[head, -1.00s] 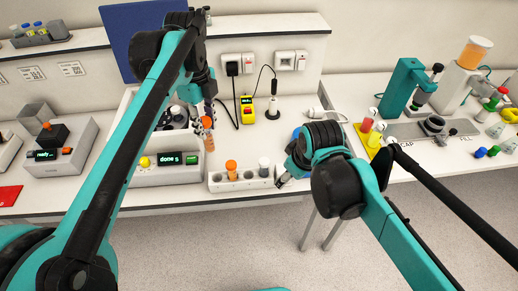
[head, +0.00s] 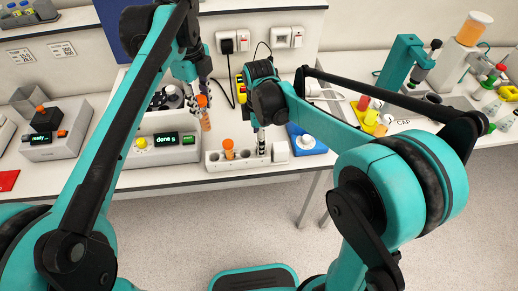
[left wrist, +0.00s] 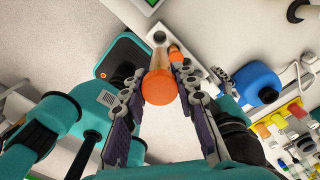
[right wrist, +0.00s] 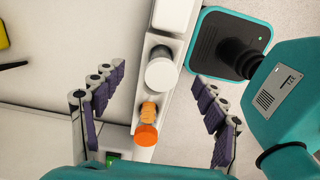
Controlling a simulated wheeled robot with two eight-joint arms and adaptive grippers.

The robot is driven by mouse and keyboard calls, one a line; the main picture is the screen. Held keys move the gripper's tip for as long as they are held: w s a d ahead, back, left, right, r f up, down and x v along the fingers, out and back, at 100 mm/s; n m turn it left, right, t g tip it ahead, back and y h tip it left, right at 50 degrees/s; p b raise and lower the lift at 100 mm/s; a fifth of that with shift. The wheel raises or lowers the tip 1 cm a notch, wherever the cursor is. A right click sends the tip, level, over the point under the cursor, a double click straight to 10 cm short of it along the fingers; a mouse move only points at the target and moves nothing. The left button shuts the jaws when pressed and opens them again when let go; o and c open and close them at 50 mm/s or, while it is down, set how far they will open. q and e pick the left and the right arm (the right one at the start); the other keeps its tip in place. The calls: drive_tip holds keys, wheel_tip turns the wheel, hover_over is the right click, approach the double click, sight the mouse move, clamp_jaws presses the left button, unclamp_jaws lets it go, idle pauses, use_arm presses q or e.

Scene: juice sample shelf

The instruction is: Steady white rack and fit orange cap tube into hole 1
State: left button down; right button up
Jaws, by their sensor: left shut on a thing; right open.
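My left gripper (head: 203,86) is shut on an orange cap tube (head: 206,120), held upright above the bench behind the white rack. In the left wrist view its orange cap (left wrist: 159,88) sits between the fingers. The white rack (head: 236,162) stands near the bench's front edge. It holds another orange-capped tube (head: 229,150) and, in the right wrist view, a white-capped tube (right wrist: 160,70). Empty holes show beside the rack's orange tube. My right gripper (head: 262,142) is open over the rack's right part. In the right wrist view its fingers lie either side of the rack (right wrist: 150,108).
A grey device reading "done" (head: 163,150) stands left of the rack. A white block (head: 281,151) and a blue device (head: 307,145) stand at its right. A yellow meter (head: 241,88) is behind. Floor lies beyond the front edge.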

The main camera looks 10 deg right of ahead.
sight(248, 156)
wheel_tip(248, 156, down, 8)
drive_tip(key=shift+f, duration=0.1)
idle(0.4)
drive_tip(key=c, duration=1.5)
use_arm(q)
wheel_tip(248, 156, down, 14)
drive_tip(key=shift+r, duration=0.2)
